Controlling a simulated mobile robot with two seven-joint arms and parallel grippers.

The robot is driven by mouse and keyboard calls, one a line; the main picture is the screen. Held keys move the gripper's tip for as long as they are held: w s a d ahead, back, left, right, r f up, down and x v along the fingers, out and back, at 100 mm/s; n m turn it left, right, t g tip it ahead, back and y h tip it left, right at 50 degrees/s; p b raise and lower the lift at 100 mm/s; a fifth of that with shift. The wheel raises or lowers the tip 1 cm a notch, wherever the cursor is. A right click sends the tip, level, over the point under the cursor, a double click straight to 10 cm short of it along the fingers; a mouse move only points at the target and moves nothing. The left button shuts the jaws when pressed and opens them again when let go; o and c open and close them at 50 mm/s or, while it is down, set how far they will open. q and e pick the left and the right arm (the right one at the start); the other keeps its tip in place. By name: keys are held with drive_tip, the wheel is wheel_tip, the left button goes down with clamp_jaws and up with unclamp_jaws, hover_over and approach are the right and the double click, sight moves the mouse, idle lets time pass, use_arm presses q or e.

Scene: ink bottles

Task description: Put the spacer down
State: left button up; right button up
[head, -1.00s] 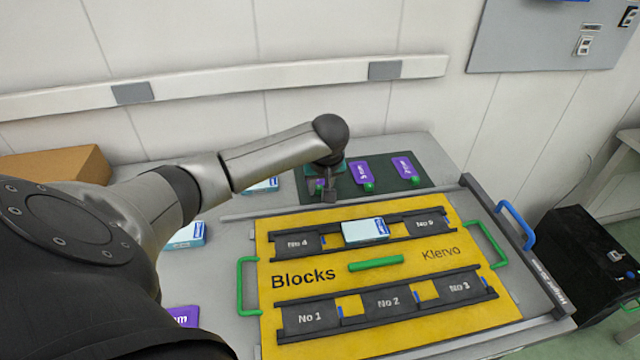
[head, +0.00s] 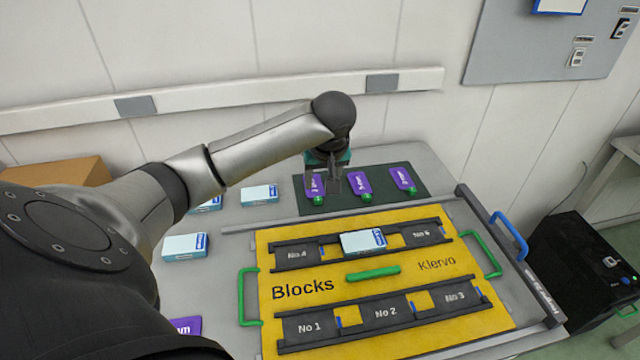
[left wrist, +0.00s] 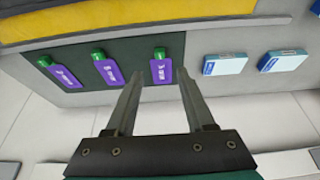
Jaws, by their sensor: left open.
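The leftmost spacer (head: 314,188) is partly behind my left gripper (head: 325,190); the middle spacer (head: 360,185) and right spacer (head: 403,179) are clear. In the left wrist view, the leftmost spacer (left wrist: 161,68) lies on the mat beyond the fingertips, between their lines. My left gripper (left wrist: 157,75) is open and empty, raised above the mat. Another purple label (head: 186,325) shows at the lower left, partly hidden by my arm. My right gripper is out of view.
More white-blue boxes (head: 259,195) stand left of the mat. A grey rail edges the board's right side.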

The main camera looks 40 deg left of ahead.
use_arm(q)
drive_tip(key=shift+v, duration=1.5)
